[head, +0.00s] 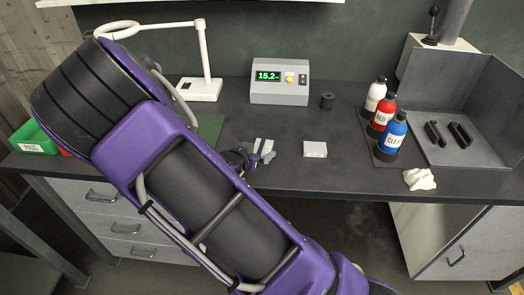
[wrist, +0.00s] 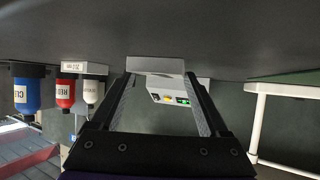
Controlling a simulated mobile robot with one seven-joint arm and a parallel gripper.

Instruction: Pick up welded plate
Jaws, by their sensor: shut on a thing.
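The welded plate is a small light-grey metal piece (head: 264,146) at the middle of the dark bench in the head view, partly hidden by my gripper (head: 256,157). In the wrist view, the plate (wrist: 155,64) spans between the tips of my gripper (wrist: 160,77). The two fingers are spread to the plate's width and shut on it. The plate is close to the bench top; I cannot tell whether it touches.
A small light-grey block (head: 315,149) lies to the right of my gripper. A display box (head: 280,82) and small black cylinder (head: 327,102) stand behind. Bottles (head: 383,112), a white cloth (head: 419,179) and a grey bay (head: 470,145) are right. A white lamp (head: 203,88) stands back left.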

